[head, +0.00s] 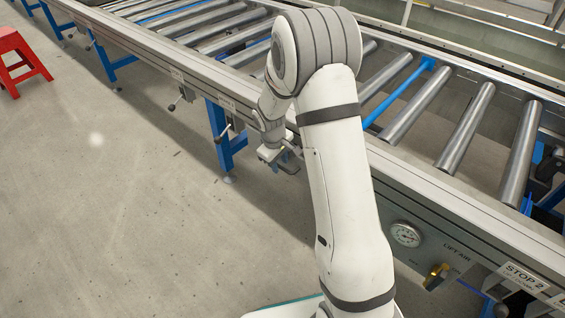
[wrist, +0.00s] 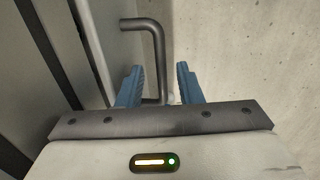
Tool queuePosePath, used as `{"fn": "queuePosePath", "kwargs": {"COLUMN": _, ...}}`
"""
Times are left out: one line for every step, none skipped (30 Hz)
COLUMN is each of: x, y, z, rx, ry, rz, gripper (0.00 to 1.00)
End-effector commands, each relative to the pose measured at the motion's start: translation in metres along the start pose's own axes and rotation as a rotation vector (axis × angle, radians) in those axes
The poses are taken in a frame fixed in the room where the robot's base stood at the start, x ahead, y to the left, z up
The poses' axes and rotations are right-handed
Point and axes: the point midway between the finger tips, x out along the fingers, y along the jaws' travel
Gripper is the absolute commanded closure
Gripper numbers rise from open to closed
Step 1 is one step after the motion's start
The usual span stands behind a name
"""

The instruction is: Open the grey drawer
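In the wrist view a dark bar handle (wrist: 155,48) stands out from a grey panel (wrist: 112,50); this looks like the front of the grey drawer, though its edges are not clear. My gripper (wrist: 158,67) has its two blue fingers apart, with the handle's long bar between them. In the head view my gripper (head: 281,158) is beside the conveyor's side rail, and my arm hides the drawer front and most of the handle.
A roller conveyor (head: 455,187) runs diagonally, with blue legs (head: 221,135) below it. A gauge (head: 405,235) and a brass valve (head: 437,274) sit on its side panel at right. A red stool (head: 20,58) stands far left. The concrete floor at left is clear.

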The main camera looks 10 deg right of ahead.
Motion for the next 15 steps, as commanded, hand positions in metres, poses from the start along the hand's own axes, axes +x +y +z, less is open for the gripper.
{"fn": "queuePosePath", "kwargs": {"x": -0.0007, "y": 0.0001, "z": -0.0001, "rx": 0.0, "ry": 0.0, "rz": 0.0, "gripper": 0.67}}
{"fn": "queuePosePath", "kwargs": {"x": -0.0007, "y": 0.0001, "z": -0.0001, "rx": 0.0, "ry": 0.0, "rz": 0.0, "gripper": 0.67}}
{"fn": "queuePosePath", "kwargs": {"x": -0.0007, "y": 0.0001, "z": -0.0001, "rx": 0.0, "ry": 0.0, "rz": 0.0, "gripper": 0.69}}
{"fn": "queuePosePath", "kwargs": {"x": -0.0008, "y": 0.0, "z": -0.0001, "rx": 0.0, "ry": 0.0, "rz": 0.0, "gripper": 0.72}}
{"fn": "queuePosePath", "kwargs": {"x": -0.0008, "y": 0.0, "z": -0.0001, "rx": 0.0, "ry": 0.0, "rz": 0.0, "gripper": 0.74}}
{"fn": "queuePosePath", "kwargs": {"x": -0.0008, "y": -0.0001, "z": -0.0001, "rx": -0.001, "ry": 0.0, "rz": 0.0, "gripper": 0.77}}
{"fn": "queuePosePath", "kwargs": {"x": -0.0008, "y": -0.0001, "z": -0.0001, "rx": -0.001, "ry": 0.0, "rz": 0.0, "gripper": 0.8}}
{"fn": "queuePosePath", "kwargs": {"x": -0.0008, "y": -0.0001, "z": -0.0001, "rx": -0.001, "ry": 0.0, "rz": 0.0, "gripper": 0.82}}
{"fn": "queuePosePath", "kwargs": {"x": -0.0009, "y": -0.0002, "z": -0.0001, "rx": -0.001, "ry": 0.0, "rz": 0.0, "gripper": 0.85}}
{"fn": "queuePosePath", "kwargs": {"x": -0.0009, "y": -0.0002, "z": -0.0002, "rx": -0.001, "ry": 0.0, "rz": 0.0, "gripper": 0.88}}
{"fn": "queuePosePath", "kwargs": {"x": -0.0009, "y": -0.0002, "z": -0.0002, "rx": -0.001, "ry": 0.0, "rz": 0.0, "gripper": 0.9}}
{"fn": "queuePosePath", "kwargs": {"x": -0.0009, "y": -0.0002, "z": -0.0001, "rx": -0.001, "ry": 0.0, "rz": 0.0, "gripper": 0.94}}
{"fn": "queuePosePath", "kwargs": {"x": -0.0009, "y": -0.0002, "z": -0.0002, "rx": -0.001, "ry": 0.0, "rz": 0.0, "gripper": 0.96}}
{"fn": "queuePosePath", "kwargs": {"x": -0.0009, "y": -0.0001, "z": -0.0002, "rx": -0.001, "ry": 0.0, "rz": 0.0, "gripper": 0.99}}
{"fn": "queuePosePath", "kwargs": {"x": -0.0009, "y": -0.0001, "z": -0.0002, "rx": -0.001, "ry": 0.0, "rz": 0.0, "gripper": 1.0}}
